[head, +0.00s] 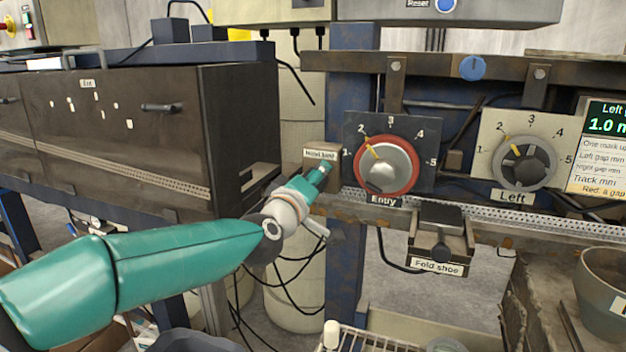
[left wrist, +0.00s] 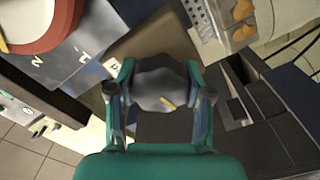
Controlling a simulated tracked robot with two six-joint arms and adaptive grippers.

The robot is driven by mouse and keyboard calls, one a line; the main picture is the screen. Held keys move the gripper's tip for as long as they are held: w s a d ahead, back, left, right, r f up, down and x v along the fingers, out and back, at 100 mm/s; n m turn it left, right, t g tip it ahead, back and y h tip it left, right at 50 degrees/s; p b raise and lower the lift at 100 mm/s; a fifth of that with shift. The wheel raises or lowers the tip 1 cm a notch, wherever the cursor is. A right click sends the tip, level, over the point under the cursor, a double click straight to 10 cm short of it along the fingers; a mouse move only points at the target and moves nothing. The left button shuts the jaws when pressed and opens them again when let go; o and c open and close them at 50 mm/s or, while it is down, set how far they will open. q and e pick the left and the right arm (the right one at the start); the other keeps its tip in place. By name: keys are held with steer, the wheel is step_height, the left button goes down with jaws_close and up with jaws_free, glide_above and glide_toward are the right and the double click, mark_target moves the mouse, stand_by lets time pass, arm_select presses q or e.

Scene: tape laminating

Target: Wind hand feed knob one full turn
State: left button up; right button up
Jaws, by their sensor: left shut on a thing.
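The hand feed knob (left wrist: 160,84) is a dark, lobed knob with a short yellow mark; in the left wrist view it sits between my fingers, and the mark points down and right. My left gripper (left wrist: 160,75) is shut on it, one finger on each side. In the head view my left gripper (head: 319,176) reaches a small box (head: 321,153) with a small label, left of the Entry dial. There the gripper hides the knob. My right gripper is in neither view.
The red-ringed Entry dial (head: 388,166) is just right of my left gripper, its pointer near 2. The Left dial (head: 525,163) is farther right. The Fold shoe (head: 440,245) juts out below. A dark cabinet (head: 235,130) stands close on the left. Cables hang below my wrist.

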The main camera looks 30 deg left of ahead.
arm_select(q)
steer(key=shift+d+f, duration=0.2)
steer(key=shift+f, duration=0.25)
steer(key=o, duration=1)
steer(key=shift+c, duration=0.2)
steer(key=shift+o, duration=1.1)
steer(key=shift+r, duration=0.1)
steer(key=shift+a+r, duration=0.1)
steer(key=shift+r, duration=0.1)
steer(key=v, duration=1.2)
